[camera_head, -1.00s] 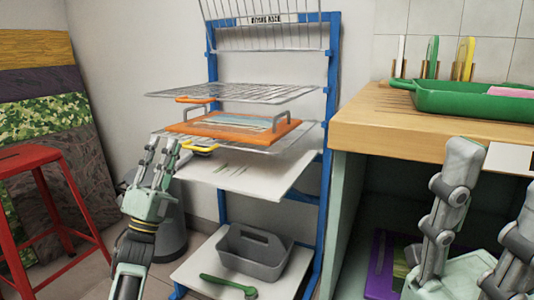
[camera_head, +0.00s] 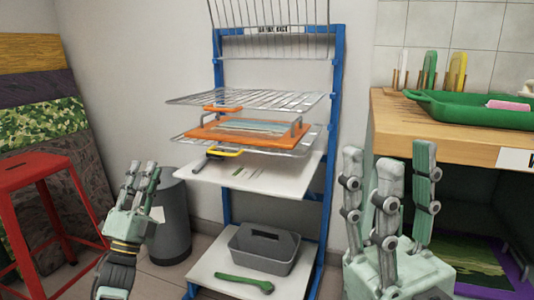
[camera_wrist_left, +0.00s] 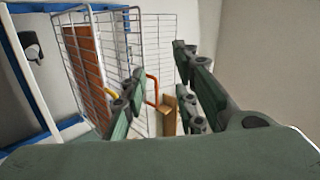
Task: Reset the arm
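My left gripper (camera_head: 141,190) is in front of and left of the blue drying rack (camera_head: 334,130), apart from its shelves. Its fingers point up and are spread with nothing between them. In the left wrist view its fingers (camera_wrist_left: 160,95) also stand apart, with the rack's wire shelves beyond them. My right gripper (camera_head: 390,185) is at the lower right, in front of the wooden counter. Its fingers point up, spread and empty.
An orange tray (camera_head: 215,133) lies on a wire shelf of the rack. A grey caddy (camera_head: 262,252) and a green tool (camera_head: 243,282) rest on the bottom shelf. A red stool (camera_head: 30,180) and a grey bin (camera_head: 172,225) stand left. A green tray (camera_head: 460,112) sits on the counter (camera_head: 430,128).

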